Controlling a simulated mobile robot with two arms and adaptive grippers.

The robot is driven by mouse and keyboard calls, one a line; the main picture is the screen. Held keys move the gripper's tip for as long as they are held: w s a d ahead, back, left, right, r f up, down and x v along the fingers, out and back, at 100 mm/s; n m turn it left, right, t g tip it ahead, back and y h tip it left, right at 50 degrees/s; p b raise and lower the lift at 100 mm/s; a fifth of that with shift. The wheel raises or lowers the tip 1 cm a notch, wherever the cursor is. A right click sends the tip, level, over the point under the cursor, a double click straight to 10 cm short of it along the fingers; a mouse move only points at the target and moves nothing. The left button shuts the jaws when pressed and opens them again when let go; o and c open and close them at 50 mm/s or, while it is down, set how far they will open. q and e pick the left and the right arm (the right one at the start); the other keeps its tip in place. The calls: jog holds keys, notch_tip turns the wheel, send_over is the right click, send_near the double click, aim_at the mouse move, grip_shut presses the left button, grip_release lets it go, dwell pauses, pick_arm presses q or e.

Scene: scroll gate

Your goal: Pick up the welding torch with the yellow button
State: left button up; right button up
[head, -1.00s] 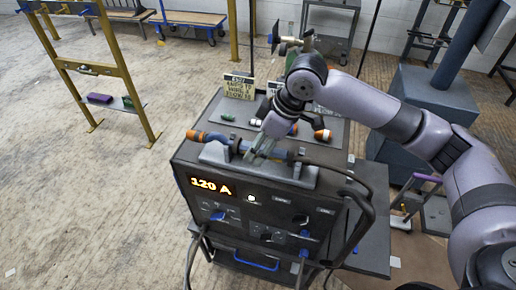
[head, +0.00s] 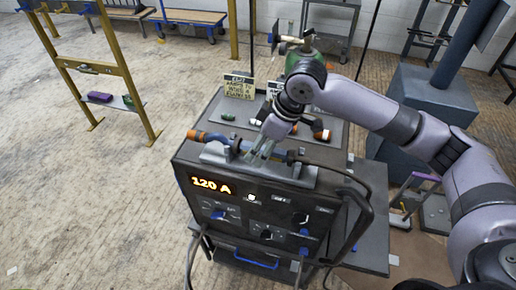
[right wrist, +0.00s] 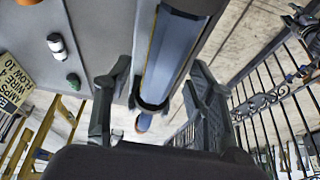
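A welding torch (head: 208,137) with an orange end and a blue body lies along a grey cradle (head: 303,175) on top of the welding machine (head: 259,217). My right gripper (head: 259,155) is down over the middle of the torch and hides part of it. In the right wrist view, the blue torch body (right wrist: 171,58) runs between the two open fingers of the gripper (right wrist: 157,98), with visible gaps on both sides. I cannot make out a yellow button on it. My left gripper is not in view.
Behind the torch, small green, white and orange parts lie on the machine's grey top (head: 213,112), near printed signs (head: 239,87). A black handle rail (head: 352,225) stands at the machine's right. A yellow frame (head: 125,75) stands at the left; the floor between is clear.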

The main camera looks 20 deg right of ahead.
grip_shut()
dwell(0.4)
